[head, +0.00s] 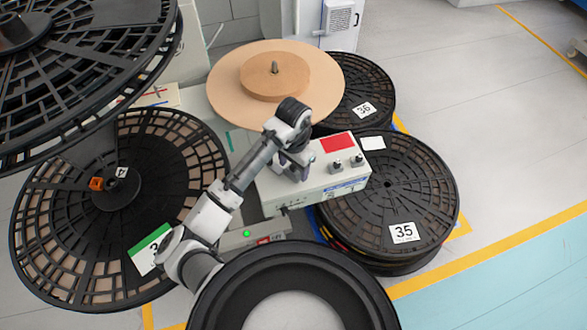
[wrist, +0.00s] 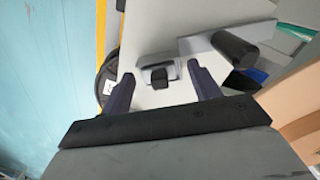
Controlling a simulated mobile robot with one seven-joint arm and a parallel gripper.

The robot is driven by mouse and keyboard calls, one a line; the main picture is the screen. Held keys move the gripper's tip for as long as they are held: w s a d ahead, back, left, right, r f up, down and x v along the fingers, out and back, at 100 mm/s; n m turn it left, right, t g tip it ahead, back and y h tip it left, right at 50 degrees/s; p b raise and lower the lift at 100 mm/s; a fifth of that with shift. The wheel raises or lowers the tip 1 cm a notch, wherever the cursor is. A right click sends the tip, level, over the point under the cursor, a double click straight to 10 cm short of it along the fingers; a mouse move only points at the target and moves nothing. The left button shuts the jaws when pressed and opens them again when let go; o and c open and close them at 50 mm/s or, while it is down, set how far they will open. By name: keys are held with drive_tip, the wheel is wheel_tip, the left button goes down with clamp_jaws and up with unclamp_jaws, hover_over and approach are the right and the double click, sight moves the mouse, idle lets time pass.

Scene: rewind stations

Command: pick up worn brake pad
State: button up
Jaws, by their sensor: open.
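A small dark block (wrist: 159,78), which looks like the worn brake pad, sits against a grey metal bracket (wrist: 148,68) in the wrist view. I cannot make out its wear. My gripper (wrist: 158,75) is open, with one finger to each side of the block and nothing held. The block appears beyond the fingertips; I cannot tell the exact gap. In the head view my gripper (head: 297,172) is over the light grey machine box, and my arm hides the block there.
A black cylinder (wrist: 235,48) on a grey arm is close to the right finger. The machine box (head: 325,185) has knobs and a red label. Large black reels (head: 385,200) stand to its right, and a tan disc (head: 225,75) lies behind.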

drive_tip(key=c, duration=1.1)
